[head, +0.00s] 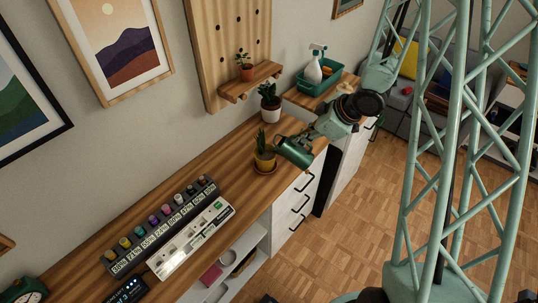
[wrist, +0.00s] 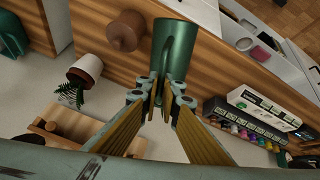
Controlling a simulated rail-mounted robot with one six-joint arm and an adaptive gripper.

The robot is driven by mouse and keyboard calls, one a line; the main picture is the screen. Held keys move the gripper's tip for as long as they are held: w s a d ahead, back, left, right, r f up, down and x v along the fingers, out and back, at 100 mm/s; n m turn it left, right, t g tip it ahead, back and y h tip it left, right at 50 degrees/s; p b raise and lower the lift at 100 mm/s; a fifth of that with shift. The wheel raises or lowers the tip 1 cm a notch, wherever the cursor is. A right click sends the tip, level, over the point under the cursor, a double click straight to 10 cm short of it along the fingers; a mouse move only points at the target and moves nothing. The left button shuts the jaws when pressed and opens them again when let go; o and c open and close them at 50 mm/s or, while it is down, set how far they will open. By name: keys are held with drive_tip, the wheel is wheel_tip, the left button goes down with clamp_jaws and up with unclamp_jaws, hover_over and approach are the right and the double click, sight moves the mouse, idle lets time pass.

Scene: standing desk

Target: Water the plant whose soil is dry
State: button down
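My gripper (head: 314,133) is shut on the handle of a green can (head: 294,152). In the wrist view the fingertips (wrist: 162,98) pinch the handle, and the can (wrist: 176,45) is beyond them. A small plant in a terracotta pot (head: 246,73) stands on the wall shelf. I cannot tell how dry each soil is.
A console (head: 190,240) with a row of percentage labels and coloured knobs lies on the desk at left. A teal tray (head: 324,84) with a spray bottle stands at the back. A brown round object (wrist: 126,31) is on the wood near the can. Desk between console and saucer is clear.

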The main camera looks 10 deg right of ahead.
sight(312, 146)
drive_tip(key=shift+w+a+r+h+p, duration=0.15)
drive_tip(key=shift+a+r+h+p, duration=0.1)
drive_tip(key=shift+r+h+p, duration=0.1)
idle(1.4)
drive_tip(key=shift+f, duration=0.1)
drive_tip(key=shift+s+d+f+y+b, duration=0.25)
drive_tip(key=shift+d+f+y+b, duration=0.35)
drive_tip(key=shift+b, duration=0.1)
drive_tip(key=d+f+y+b, duration=0.1)
drive_tip(key=s+f+t+y+b, duration=0.1)
drive_tip(key=b, duration=0.1)
drive_tip(key=shift+d+f+t, duration=0.3)
drive_tip(key=shift+d+f, duration=0.05)
drive_tip(key=shift+d, duration=0.1)
drive_tip(key=shift+r, duration=0.1)
